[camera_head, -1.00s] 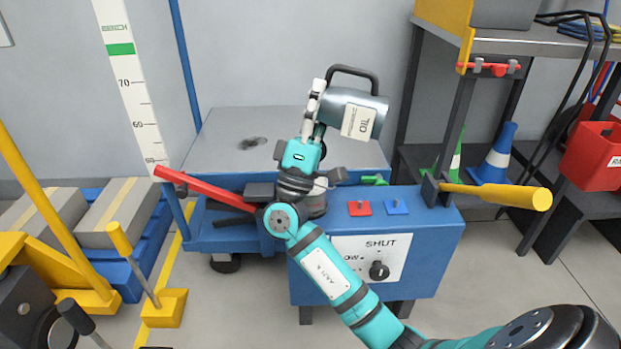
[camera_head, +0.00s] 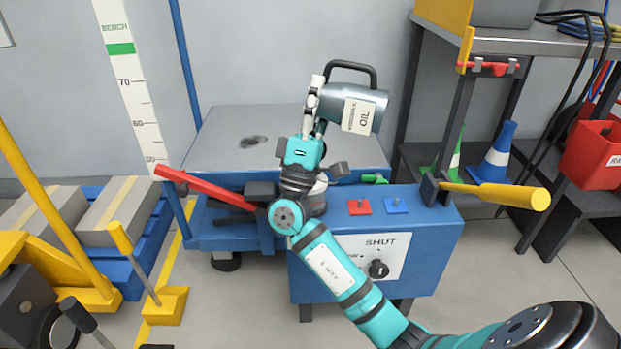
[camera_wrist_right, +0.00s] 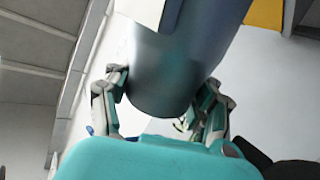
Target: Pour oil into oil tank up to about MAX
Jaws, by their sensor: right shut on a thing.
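My right gripper (camera_head: 314,108) is shut on the can. In the right wrist view the can (camera_wrist_right: 175,70) sits between the fingers (camera_wrist_right: 165,105). The oil tank (camera_head: 320,190), a pale vessel on the cabinet, is mostly hidden behind my right arm; its level and MAX mark cannot be seen. Whether oil flows cannot be told. My left gripper is not in view.
The blue cabinet (camera_head: 440,235) carries red and blue pads and a SHUT dial (camera_head: 378,269). A red lever (camera_head: 205,189) and a yellow handle (camera_head: 500,194) stick out at its sides. A grey lift table (camera_head: 225,135) with a dark stain stands behind.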

